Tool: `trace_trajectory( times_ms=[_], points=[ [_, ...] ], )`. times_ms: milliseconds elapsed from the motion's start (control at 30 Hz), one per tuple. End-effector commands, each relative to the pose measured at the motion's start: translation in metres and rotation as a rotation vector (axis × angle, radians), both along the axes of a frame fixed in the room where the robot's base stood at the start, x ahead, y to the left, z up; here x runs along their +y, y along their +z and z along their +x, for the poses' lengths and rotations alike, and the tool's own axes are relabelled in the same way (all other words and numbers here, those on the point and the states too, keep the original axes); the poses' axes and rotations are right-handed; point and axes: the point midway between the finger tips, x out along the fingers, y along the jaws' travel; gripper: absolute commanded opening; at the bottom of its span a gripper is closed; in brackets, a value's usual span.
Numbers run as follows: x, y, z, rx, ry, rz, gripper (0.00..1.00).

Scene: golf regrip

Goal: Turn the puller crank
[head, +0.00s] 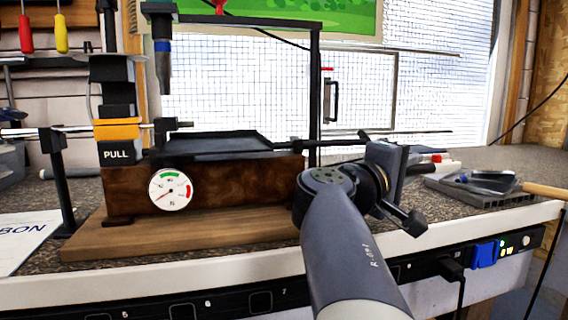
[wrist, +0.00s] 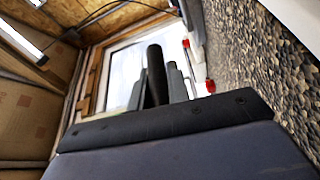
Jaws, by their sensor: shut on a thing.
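The puller stands on a wooden base on the bench in the head view, with a brown wooden block (head: 235,185), a yellow clamp marked PULL (head: 118,130) and a round dial gauge (head: 171,189). A dark rod (head: 320,143) runs from its right end toward my gripper. In the wrist view a black cylindrical handle (wrist: 155,72), apparently the crank's grip, stands between the grey fingers of my gripper (wrist: 158,88), which is shut on it. In the head view my wrist and gripper body (head: 388,170) hide the crank's right end.
A grey tray with tools (head: 485,187) lies right of my arm on the bench. A black post (head: 315,95) rises behind the puller. A black stand (head: 60,185) and a paper sheet (head: 25,235) are at left. The bench's white front edge (head: 180,268) runs below my arm.

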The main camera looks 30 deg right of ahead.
Motion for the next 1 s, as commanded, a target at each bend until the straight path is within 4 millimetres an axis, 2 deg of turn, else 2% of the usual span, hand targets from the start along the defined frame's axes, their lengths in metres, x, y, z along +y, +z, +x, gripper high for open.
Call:
trace_trajectory(
  times_ms=[267,300,567,1000],
  points=[
    [-0.0002,-0.0014,0.0008,0.003,0.001,0.003,0.0],
    [-0.0002,-0.0014,0.0008,0.003,0.001,0.003,0.18],
    [-0.0001,-0.0008,0.0004,0.001,0.0,0.001,0.39],
    [-0.0001,-0.0011,0.0008,0.0,0.001,0.001,0.39]
  ],
)
